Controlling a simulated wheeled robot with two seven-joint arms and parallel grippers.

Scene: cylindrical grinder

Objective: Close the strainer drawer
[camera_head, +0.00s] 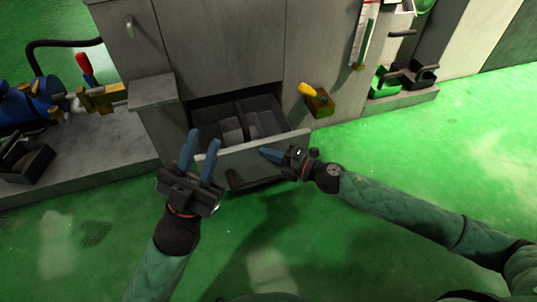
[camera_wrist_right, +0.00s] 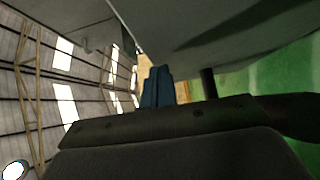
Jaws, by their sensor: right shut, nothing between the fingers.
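The strainer drawer (camera_head: 240,158) is pulled out of the grey cabinet in the head view. Its compartments, split by a divider (camera_head: 240,120), show from above. A dark bar handle (camera_head: 262,182) sits low on its front. My left gripper (camera_head: 203,140) is open and empty, with its blue fingers near the drawer's left front corner. My right gripper (camera_head: 264,153) is shut and empty, its fingers in front of the right part of the drawer front; whether they touch it I cannot tell. Its blue fingertips (camera_wrist_right: 157,72) are together in the right wrist view, beside a grey surface.
A yellow-handled lever (camera_head: 318,100) projects from the cabinet right of the drawer. A blue machine part (camera_head: 28,105) and a red-handled lever (camera_head: 86,68) stand on the left ledge. Green floor (camera_head: 400,160) is open to the right.

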